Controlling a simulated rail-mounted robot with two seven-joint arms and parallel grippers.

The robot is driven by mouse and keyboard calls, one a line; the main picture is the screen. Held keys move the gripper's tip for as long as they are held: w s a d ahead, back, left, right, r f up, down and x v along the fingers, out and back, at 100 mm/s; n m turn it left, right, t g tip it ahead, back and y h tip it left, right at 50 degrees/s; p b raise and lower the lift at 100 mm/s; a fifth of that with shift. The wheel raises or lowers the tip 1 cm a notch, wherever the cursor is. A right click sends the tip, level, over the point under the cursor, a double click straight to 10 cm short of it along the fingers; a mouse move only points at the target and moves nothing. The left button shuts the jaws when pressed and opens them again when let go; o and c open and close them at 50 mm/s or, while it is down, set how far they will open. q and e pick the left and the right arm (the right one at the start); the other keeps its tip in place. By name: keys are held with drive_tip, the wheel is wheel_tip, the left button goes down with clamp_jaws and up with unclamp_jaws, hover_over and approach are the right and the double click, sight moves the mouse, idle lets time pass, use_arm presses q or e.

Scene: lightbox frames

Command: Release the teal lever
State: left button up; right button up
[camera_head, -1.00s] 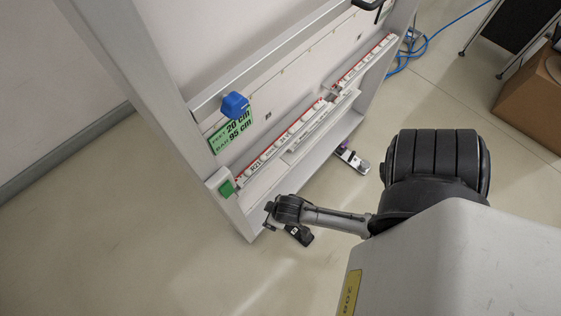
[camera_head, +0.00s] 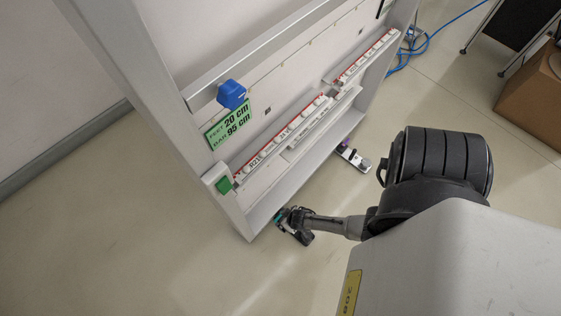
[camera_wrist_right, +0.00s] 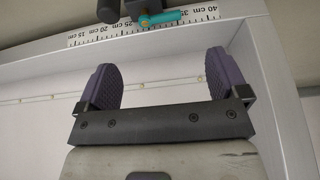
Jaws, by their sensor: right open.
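The teal lever (camera_wrist_right: 161,17) is at the top of the right wrist view. It lies nearly level on a dark clamp-like fitting (camera_wrist_right: 125,10), which is cut off by the frame's top edge. My right gripper (camera_wrist_right: 161,62) is open, with two purple pads apart and nothing between them. The lever shows beyond and above the gap between the pads, clear of both. In the head view, a small teal patch (camera_head: 281,214) shows at the end of my right arm; I cannot tell whether it is the lever. My left gripper is not in view.
A ruler strip (camera_wrist_right: 103,34) runs behind the lever. A cardboard box (camera_head: 535,100) and blue cable (camera_head: 418,45) are at right.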

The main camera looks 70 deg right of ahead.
sight(279, 217)
drive_tip(key=b+x, duration=0.6)
drive_tip(key=x, duration=0.2)
drive_tip(key=shift+f, duration=0.3)
drive_tip(key=shift+b+x, duration=0.75)
drive_tip(key=shift+x, duration=0.25)
drive_tip(key=shift+w, duration=0.1)
drive_tip(key=shift+c, duration=0.2)
